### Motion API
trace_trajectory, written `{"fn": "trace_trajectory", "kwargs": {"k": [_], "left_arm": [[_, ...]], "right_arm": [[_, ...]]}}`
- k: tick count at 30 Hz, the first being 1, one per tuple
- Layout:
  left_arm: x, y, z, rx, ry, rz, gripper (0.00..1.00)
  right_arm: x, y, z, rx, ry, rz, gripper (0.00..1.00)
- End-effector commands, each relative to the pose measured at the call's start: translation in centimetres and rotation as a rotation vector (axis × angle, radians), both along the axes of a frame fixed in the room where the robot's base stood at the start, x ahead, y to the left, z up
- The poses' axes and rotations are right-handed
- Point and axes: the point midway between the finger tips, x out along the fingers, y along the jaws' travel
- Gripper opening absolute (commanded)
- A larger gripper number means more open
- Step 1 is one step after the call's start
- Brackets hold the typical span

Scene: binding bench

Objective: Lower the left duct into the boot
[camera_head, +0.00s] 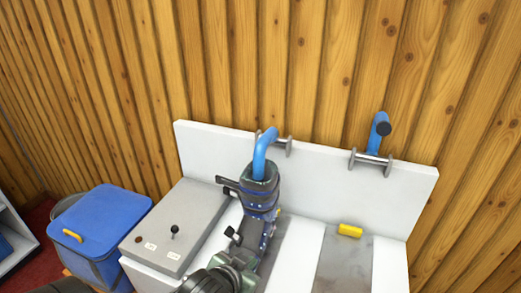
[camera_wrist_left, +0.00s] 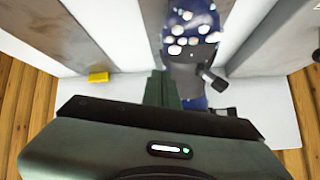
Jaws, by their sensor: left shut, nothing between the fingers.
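The left duct (camera_head: 263,148) is a blue bent tube at a bracket on the white back panel, left of the middle. It bends downward, and its lower end is hidden at my dark left arm (camera_head: 260,190). In the left wrist view my left gripper (camera_wrist_left: 162,78) is shut, with its dark green fingers together and nothing between them. Its fingertips are hard to make out in the head view. My right gripper is not in view.
A second blue duct (camera_head: 380,128) stands raised at a bracket on the right. A yellow block (camera_head: 349,230) lies on a grey plate (camera_head: 345,265). A grey control box (camera_head: 160,240) with a small joystick and a blue-lidded bin (camera_head: 105,215) are at the left.

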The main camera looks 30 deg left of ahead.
Motion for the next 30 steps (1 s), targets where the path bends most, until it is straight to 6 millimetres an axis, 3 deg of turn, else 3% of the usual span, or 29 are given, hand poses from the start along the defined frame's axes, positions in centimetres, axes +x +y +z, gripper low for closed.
{"fn": "trace_trajectory", "kwargs": {"k": [1,3,6,9,12,15,20,30], "left_arm": [[2.5,1.6,3.5,0.024,-0.140,0.019,0.00],[5.4,3.5,8.6,0.053,-0.332,0.035,0.00],[8.1,5.4,15.6,0.093,-0.578,0.037,0.00],[9.2,6.4,20.9,0.122,-0.763,0.019,0.00],[9.5,6.7,24.1,0.140,-0.870,0.000,0.00],[9.8,6.9,25.4,0.146,-0.912,-0.010,0.00],[11.4,7.1,26.0,0.146,-0.915,-0.011,0.00],[18.3,8.3,27.5,0.147,-0.913,-0.010,0.00]], "right_arm": [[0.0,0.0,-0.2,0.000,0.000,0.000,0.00],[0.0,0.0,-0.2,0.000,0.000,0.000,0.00],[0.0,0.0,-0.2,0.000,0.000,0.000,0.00],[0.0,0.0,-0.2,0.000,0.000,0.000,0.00],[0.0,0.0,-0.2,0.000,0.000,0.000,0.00],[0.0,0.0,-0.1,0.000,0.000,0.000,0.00],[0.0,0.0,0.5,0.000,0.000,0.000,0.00],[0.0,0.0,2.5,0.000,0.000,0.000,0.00]]}}
